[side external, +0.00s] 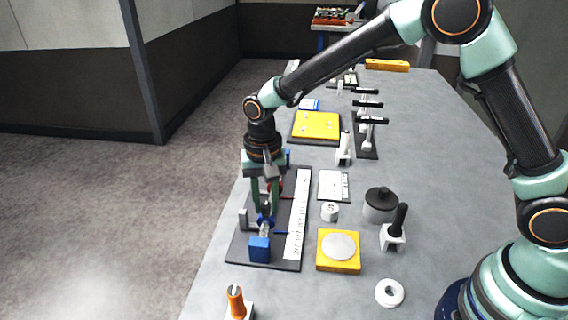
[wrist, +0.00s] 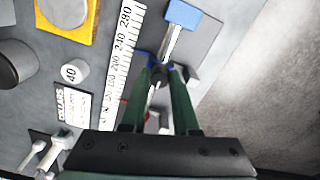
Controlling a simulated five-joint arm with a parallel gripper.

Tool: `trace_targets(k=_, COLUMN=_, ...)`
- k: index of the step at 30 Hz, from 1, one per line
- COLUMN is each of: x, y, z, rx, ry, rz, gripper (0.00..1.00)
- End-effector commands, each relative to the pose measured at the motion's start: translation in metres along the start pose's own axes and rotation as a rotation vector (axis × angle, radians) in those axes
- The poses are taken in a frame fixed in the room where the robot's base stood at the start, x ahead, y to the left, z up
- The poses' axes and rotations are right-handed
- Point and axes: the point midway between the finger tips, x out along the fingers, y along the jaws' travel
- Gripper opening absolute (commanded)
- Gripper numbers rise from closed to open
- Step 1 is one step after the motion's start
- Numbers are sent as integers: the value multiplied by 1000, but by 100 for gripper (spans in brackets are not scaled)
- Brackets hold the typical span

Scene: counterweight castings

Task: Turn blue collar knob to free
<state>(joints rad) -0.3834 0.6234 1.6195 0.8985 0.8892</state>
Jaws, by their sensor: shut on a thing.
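The blue collar knob (side external: 265,221) is on a rail fixture with a dark baseplate (side external: 238,252), near the table's left edge. My gripper (side external: 265,208) points down from above, with its green fingers shut on the knob. In the wrist view the fingertips of my gripper (wrist: 161,72) meet around the knob (wrist: 151,63), which is mostly hidden by them. A blue end block (side external: 260,249) stands at the rail's near end; it also shows in the wrist view (wrist: 184,14). A white numbered scale (side external: 298,215) runs along the fixture's right side. Any free or locked marking cannot be made out.
To the right are a yellow block with a grey disc (side external: 338,250), a dark-topped cylinder (side external: 380,205), a black-handled clamp (side external: 394,232) and a white ring (side external: 389,293). An orange-handled piece (side external: 236,303) stands in front. A yellow plate (side external: 317,125) lies behind.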

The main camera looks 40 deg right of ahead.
Motion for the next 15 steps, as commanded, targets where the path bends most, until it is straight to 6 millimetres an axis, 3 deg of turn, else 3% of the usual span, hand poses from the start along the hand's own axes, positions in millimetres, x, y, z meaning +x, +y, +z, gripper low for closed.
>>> trace_targets(k=15, x=-1, y=1, z=0, rx=-337, ry=0, rz=0, gripper=0)
